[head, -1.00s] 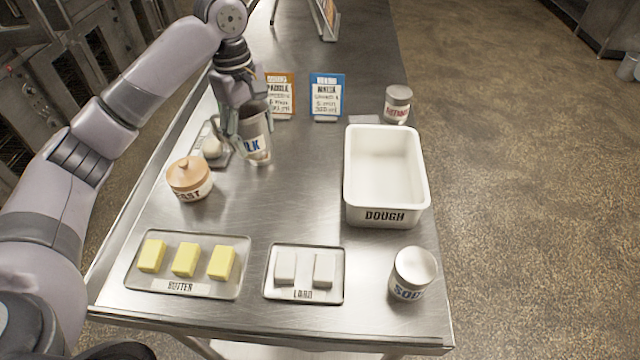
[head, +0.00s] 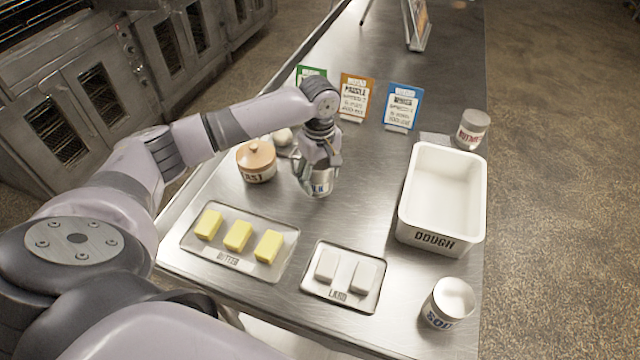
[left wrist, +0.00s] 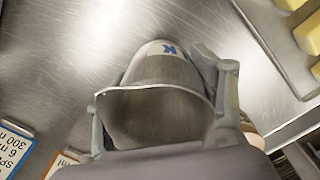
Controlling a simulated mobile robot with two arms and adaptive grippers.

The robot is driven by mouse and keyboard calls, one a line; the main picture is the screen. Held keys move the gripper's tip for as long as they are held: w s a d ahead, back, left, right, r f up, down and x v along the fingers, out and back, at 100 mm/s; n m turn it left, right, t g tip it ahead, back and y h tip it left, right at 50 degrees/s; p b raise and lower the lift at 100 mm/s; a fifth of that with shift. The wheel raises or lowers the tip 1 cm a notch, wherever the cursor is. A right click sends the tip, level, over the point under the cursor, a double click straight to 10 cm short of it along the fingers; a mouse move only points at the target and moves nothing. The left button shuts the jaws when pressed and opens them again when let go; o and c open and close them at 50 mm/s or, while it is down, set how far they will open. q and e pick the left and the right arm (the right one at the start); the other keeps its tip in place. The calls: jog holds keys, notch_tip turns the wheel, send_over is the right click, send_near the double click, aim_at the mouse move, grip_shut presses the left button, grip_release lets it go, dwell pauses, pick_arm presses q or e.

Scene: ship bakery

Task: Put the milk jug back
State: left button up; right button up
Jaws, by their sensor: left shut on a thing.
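The milk jug (head: 321,184) is a glass-and-metal-looking jug with a blue-lettered label, partly hidden by my gripper. My left gripper (head: 318,168) is shut on it from above, over the middle of the steel table, right of the yeast jar. In the left wrist view the jug (left wrist: 160,110) sits between the two fingers (left wrist: 160,98), its open mouth toward the camera and a blue letter showing beyond. I cannot tell whether its base touches the table. My right gripper is not in view.
The butter tray (head: 240,272) and lard tray (head: 343,304) lie in front. The dough tub (head: 440,242), soda jar (head: 448,303) and nutmeg jar (head: 472,130) are right. Recipe cards (head: 402,106) stand behind.

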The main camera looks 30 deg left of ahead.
pick_arm(q)
notch_tip(320, 180, down, 4)
jog(key=shift+f+p, duration=0.1)
jog(key=shift+p, duration=0.25)
jog(key=o, duration=0.9)
jog(key=shift+s, duration=0.1)
jog(key=shift+c, duration=0.2)
jog(key=o, duration=0.5)
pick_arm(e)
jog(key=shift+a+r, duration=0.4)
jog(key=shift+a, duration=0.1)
pick_arm(q)
jog(key=shift+r, duration=0.25)
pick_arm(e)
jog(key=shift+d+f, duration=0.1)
pick_arm(q)
jog(key=shift+r, duration=0.3)
notch_tip(320, 180, up, 11)
jog(key=b, duration=0.3)
jog(key=shift+a+r, duration=0.1)
jog(key=shift+a, duration=0.05)
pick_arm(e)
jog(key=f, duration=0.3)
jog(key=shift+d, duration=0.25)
